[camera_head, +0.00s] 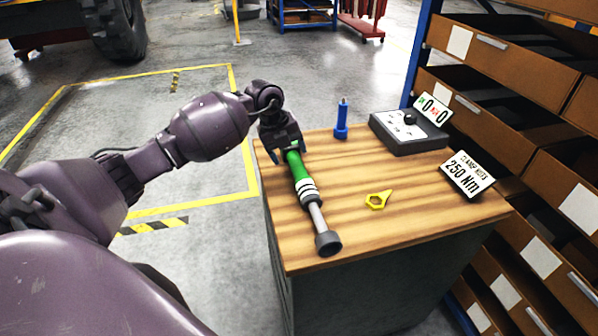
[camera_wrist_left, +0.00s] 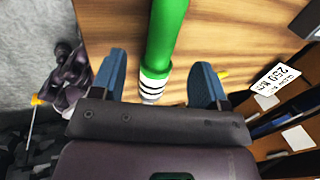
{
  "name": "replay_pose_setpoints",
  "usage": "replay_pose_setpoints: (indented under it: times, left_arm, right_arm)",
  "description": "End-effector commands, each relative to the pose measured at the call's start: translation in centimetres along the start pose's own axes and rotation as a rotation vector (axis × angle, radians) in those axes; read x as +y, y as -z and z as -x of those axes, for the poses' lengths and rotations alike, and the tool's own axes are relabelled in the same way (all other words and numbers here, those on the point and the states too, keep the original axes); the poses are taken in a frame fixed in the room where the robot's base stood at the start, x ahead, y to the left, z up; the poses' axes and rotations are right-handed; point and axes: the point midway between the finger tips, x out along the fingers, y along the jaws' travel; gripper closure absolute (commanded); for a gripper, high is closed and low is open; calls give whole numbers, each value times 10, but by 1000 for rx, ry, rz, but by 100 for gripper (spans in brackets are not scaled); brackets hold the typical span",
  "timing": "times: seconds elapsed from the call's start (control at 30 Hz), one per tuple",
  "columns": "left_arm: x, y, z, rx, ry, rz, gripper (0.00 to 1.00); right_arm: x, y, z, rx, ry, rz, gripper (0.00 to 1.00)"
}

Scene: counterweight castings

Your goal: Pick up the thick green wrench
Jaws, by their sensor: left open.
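The thick green wrench (camera_head: 301,175) lies on the wooden table top. It has a green handle, white and dark bands, a grey shaft and a dark round end towards the table's front edge. My left gripper (camera_head: 289,152) is open at the far end of the green handle and hides that end in the head view. In the left wrist view, the green handle (camera_wrist_left: 166,35) runs between the two blue fingertips of the left gripper (camera_wrist_left: 158,80), with a gap on each side. Whether the fingers reach down beside it, I cannot tell. My right gripper is not in view.
Shelves with drawers (camera_head: 500,62) stand at the right.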

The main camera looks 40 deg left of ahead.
Motion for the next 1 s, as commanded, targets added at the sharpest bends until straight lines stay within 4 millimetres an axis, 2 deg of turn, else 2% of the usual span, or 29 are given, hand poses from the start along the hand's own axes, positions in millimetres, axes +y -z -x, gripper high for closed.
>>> replay_pose_setpoints:
  times: [0.03, 0.23, 0.5, 0.63, 0.87, 1.0]
  left_arm:
    - [0, 0, -7, 1, 1, 1, 32]
    - [-1, 1, -22, 1, 1, -1, 32]
    - [-4, 3, -58, 2, 2, 0, 32]
    - [-4, 3, -64, 1, 2, -1, 32]
    - [-4, 3, -64, 0, 2, -1, 32]
    - [-4, 3, -64, 0, 2, -1, 53]
  right_arm:
    - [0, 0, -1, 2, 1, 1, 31]
    - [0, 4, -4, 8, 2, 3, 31]
    - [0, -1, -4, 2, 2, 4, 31]
    - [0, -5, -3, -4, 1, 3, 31]
    - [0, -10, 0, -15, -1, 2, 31]
    - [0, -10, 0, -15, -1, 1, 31]
